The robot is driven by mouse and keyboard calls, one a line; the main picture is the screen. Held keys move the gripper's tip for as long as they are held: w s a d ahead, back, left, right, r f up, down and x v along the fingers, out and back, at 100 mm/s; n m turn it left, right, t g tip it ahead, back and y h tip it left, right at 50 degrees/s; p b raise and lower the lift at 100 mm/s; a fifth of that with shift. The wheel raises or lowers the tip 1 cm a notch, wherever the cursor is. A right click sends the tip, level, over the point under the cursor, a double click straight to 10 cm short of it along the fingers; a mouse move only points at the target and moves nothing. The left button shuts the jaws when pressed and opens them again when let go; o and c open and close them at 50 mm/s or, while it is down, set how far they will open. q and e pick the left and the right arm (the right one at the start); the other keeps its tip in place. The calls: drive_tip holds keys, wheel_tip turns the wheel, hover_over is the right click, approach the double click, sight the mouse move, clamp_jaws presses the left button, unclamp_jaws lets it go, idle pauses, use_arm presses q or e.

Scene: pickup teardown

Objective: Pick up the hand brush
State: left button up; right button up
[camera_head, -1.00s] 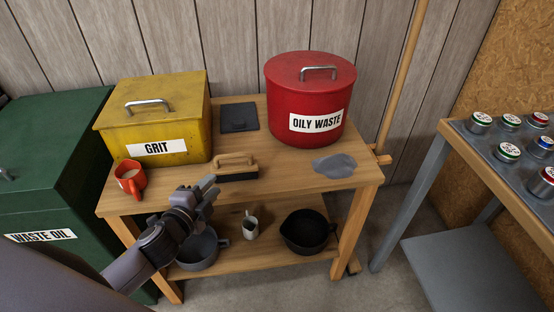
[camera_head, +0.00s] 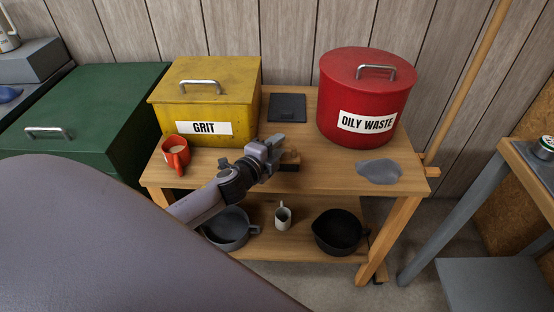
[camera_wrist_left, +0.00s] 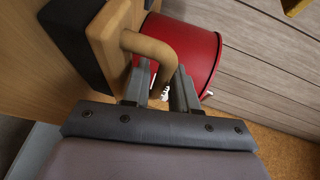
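The hand brush (camera_head: 291,160) lies on the top of the wooden bench, with a wooden body and handle. My left gripper (camera_head: 274,149) reaches over it and hides much of it in the head view. In the left wrist view the brush's wooden back (camera_wrist_left: 108,42) and dark bristles are at upper left. Its curved handle (camera_wrist_left: 152,45) bends toward the space between my left fingers (camera_wrist_left: 161,92). The fingers stand apart, one on each side of the handle's end; firm contact does not show. My right gripper is not in view.
A dark flat pad (camera_head: 288,107) and a grey rag (camera_head: 380,171) lie on the bench. Pots and a small jug (camera_head: 283,217) occupy the lower shelf.

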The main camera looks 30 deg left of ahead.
use_arm(q)
drive_tip(key=shift+w, duration=0.2)
clamp_jaws()
drive_tip(key=shift+r, duration=0.1)
